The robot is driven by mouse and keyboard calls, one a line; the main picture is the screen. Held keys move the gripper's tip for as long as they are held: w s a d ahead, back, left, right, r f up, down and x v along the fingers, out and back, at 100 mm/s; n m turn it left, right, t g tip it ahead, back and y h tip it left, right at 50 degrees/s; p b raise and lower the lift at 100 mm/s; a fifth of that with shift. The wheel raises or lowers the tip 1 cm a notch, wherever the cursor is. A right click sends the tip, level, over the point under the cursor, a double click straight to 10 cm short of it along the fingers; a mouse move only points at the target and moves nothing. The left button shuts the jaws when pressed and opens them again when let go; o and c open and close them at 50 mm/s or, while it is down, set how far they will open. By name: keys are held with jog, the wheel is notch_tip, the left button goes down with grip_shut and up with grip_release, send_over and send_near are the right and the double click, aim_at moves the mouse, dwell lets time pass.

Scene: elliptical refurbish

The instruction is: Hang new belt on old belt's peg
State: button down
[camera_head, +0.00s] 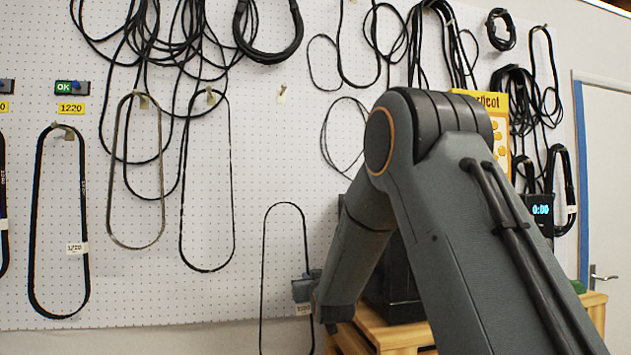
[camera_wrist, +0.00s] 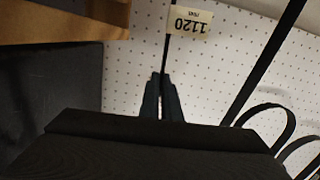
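My gripper (camera_head: 304,289) is low at the right of the pegboard. It is shut on a thin black belt (camera_head: 264,270), a tall loop hanging upright in front of the board. In the wrist view the two fingertips (camera_wrist: 161,84) pinch the belt strand beside a pale tag (camera_wrist: 190,20) reading 1120. A bare peg (camera_head: 282,93) is on the board above the held belt. To its left, a thin black belt (camera_head: 234,180) hangs on a peg (camera_head: 211,95), and a worn grey-brown belt (camera_head: 161,185) hangs on another peg (camera_head: 144,101).
Tangled cables (camera_head: 150,30) hang above. A wooden crate (camera_head: 395,335) stands at lower right, with a white door (camera_head: 605,180) beyond.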

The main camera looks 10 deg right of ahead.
jog(key=r, duration=0.8)
jog(key=w+r, duration=0.1)
jog(key=r, duration=0.3)
jog(key=s+r+g, duration=0.1)
jog(key=s+r, duration=0.4)
jog(key=r, duration=0.8)
jog(key=s+r, duration=0.5)
jog(key=r, duration=0.9)
jog(key=w+f+p, duration=0.2)
jog(key=w+p, duration=0.1)
jog(key=w, duration=0.8)
jog(key=shift+f, duration=0.35)
jog(key=shift+a, duration=0.1)
jog(key=c, duration=1.9)
grip_release()
jog(key=shift+s, duration=0.1)
